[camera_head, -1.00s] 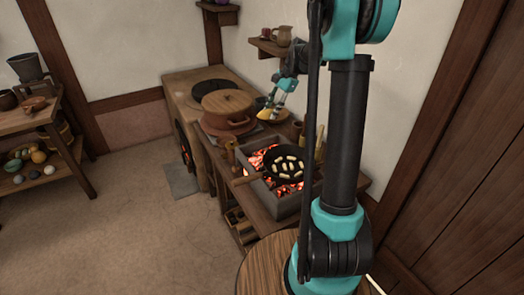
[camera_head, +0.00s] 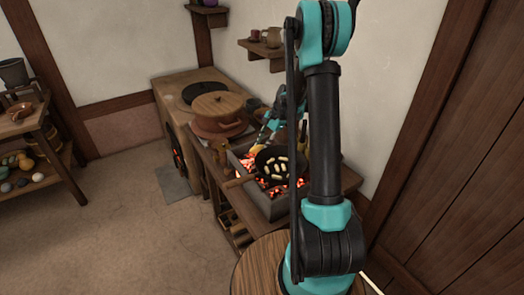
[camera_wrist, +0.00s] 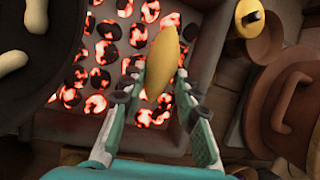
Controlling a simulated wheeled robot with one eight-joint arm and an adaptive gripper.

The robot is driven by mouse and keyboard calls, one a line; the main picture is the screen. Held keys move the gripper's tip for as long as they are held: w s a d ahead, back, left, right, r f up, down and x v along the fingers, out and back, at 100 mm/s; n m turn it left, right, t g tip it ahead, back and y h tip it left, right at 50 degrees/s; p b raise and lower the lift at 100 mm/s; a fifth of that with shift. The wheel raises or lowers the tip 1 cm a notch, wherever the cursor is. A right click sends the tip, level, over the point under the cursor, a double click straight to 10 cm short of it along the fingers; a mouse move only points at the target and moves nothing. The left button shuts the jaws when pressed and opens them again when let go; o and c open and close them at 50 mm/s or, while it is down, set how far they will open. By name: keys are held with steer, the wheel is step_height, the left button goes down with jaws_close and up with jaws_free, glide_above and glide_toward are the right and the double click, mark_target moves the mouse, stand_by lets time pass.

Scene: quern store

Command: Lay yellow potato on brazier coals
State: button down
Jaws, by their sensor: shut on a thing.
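The yellow potato (camera_wrist: 165,50) is between the fingertips of my gripper (camera_wrist: 160,78) in the wrist view. My gripper is shut on it and holds it over the brazier's glowing coals (camera_wrist: 110,55). The exact height above the coals is hard to tell. In the head view the potato (camera_head: 254,150) shows small at the back of the brazier (camera_head: 262,203), beside the black pan. My gripper there is partly hidden by the pan and my arm.
A black pan (camera_head: 266,158) with several pale pieces sits on the brazier, its handle sticking out left. A lidded brown pot (camera_head: 217,112) stands on the stove behind. A wall shelf (camera_head: 262,47) hangs above.

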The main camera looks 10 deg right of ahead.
steer(key=shift+f, duration=1.4)
steer(key=shift+f, duration=0.2)
steer(key=c, duration=1.1)
jaws_free()
steer(key=shift+c, duration=0.2)
steer(key=v, duration=1.2)
steer(key=shift+r, duration=0.25)
